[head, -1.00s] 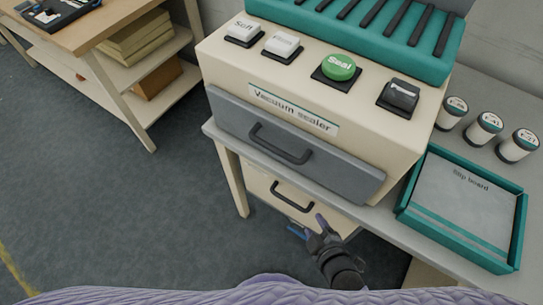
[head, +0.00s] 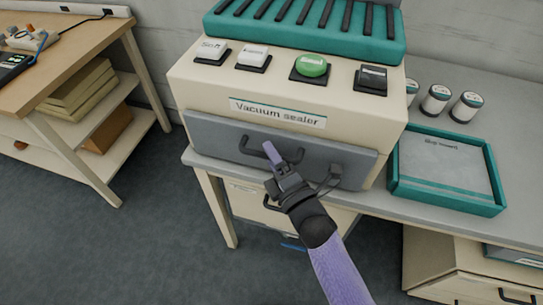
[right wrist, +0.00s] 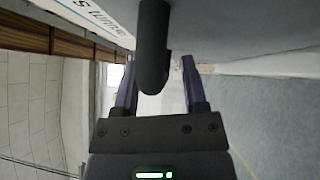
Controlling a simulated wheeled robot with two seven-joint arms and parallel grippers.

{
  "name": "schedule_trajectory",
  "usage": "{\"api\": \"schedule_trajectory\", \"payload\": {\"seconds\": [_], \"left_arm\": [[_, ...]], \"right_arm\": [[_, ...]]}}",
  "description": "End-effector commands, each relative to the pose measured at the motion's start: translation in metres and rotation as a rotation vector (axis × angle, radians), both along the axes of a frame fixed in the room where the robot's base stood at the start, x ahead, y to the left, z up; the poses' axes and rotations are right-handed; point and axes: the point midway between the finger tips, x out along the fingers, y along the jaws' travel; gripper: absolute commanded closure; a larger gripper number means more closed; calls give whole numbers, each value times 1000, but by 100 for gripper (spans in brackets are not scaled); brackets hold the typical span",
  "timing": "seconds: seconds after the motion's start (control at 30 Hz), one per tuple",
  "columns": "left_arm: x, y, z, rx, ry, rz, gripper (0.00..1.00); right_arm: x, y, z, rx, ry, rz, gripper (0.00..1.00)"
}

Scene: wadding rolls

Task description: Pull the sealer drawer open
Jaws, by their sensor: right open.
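The vacuum sealer (head: 215,85) stands on the grey table, with its grey drawer (head: 220,135) shut at the front. The drawer has a dark bar handle (head: 252,150), partly hidden behind my right gripper. My right gripper (head: 284,157) is in front of the handle, open. In the right wrist view the dark handle (right wrist: 153,45) lies between the two purple fingers (right wrist: 158,75), with space on its right side; I cannot tell whether it touches the left finger. My left gripper is not in view.
A teal-rimmed tray (head: 447,203) and several jars (head: 436,100) stand right of the sealer. A cabinet drawer with its own handle (head: 270,205) sits below the table. A wooden shelf table (head: 85,60) stands at left. The floor between is clear.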

Motion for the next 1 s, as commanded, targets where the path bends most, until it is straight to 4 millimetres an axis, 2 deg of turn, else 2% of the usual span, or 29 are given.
{"api": "schedule_trajectory", "payload": {"seconds": [0.27,0.53,1.0], "left_arm": [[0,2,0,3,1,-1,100],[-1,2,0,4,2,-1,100],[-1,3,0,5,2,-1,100]], "right_arm": [[2,1,1,1,0,0,45],[2,1,0,0,1,0,100],[2,1,0,0,2,0,100]]}}
